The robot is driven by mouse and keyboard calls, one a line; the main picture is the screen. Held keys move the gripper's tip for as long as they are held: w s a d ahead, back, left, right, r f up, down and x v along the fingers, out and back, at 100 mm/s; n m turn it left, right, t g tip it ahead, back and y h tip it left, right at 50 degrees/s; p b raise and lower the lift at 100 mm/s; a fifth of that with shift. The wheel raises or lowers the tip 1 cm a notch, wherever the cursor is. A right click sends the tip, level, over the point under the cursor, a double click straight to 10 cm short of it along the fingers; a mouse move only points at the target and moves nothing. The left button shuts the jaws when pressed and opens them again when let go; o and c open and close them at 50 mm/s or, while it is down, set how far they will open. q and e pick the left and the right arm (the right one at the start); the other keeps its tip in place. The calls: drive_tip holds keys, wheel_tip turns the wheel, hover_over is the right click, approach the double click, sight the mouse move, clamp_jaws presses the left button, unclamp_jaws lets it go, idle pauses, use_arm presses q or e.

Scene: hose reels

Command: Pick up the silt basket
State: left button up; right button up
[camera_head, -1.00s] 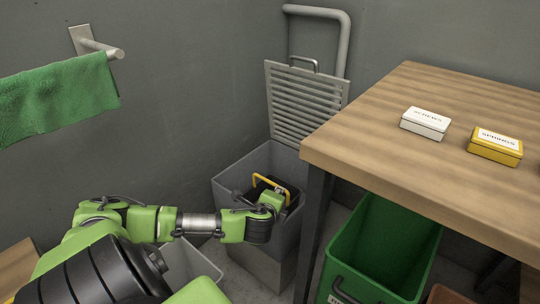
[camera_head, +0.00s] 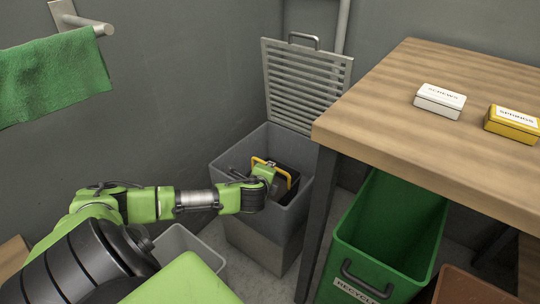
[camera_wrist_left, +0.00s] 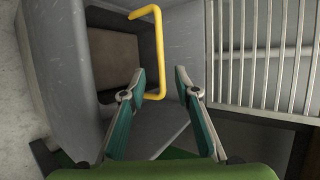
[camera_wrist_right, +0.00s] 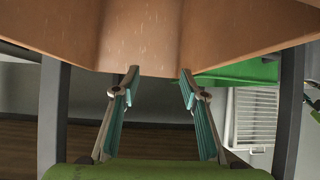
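The silt basket (camera_head: 291,186) is a dark box with a yellow handle (camera_head: 258,160), down inside an open grey pit box (camera_head: 226,181). My left gripper (camera_head: 265,176) is in over the pit, at the handle, and hides part of the basket. In the left wrist view its fingers (camera_wrist_left: 160,75) are open, and one end of the yellow handle (camera_wrist_left: 157,40) shows in the gap between them; contact cannot be told. In the right wrist view my right gripper (camera_wrist_right: 159,75) is open and empty, facing a brown surface (camera_wrist_right: 140,35); it is out of the head view.
A slatted grate (camera_head: 305,85) stands raised behind the pit. A wooden bench (camera_head: 400,125) with a white tin (camera_head: 439,101) and a yellow tin (camera_head: 511,124) is close on the right. A green bin (camera_head: 353,248) is below it. A pale bin (camera_head: 183,247) stands left of the pit.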

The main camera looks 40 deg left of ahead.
use_arm(q)
drive_tip(key=b+x, duration=0.3)
drive_tip(key=x, duration=0.6)
drive_tip(key=shift+w, duration=0.15)
drive_tip(key=shift+a, duration=0.1)
clamp_jaws()
use_arm(e)
drive_tip(key=w+a+r+t+y, duration=0.1)
drive_tip(key=w+r+t, duration=0.1)
drive_tip(key=r+t, duration=0.3)
drive_tip(key=w+a+r+t+y, duration=0.2)
drive_tip(key=r+t, duration=0.2)
drive_tip(key=r, duration=0.9)
drive_tip(key=shift+w+a+t, duration=0.25)
drive_tip(key=shift+a+t, duration=0.05)
drive_tip(key=shift+t, duration=0.1)
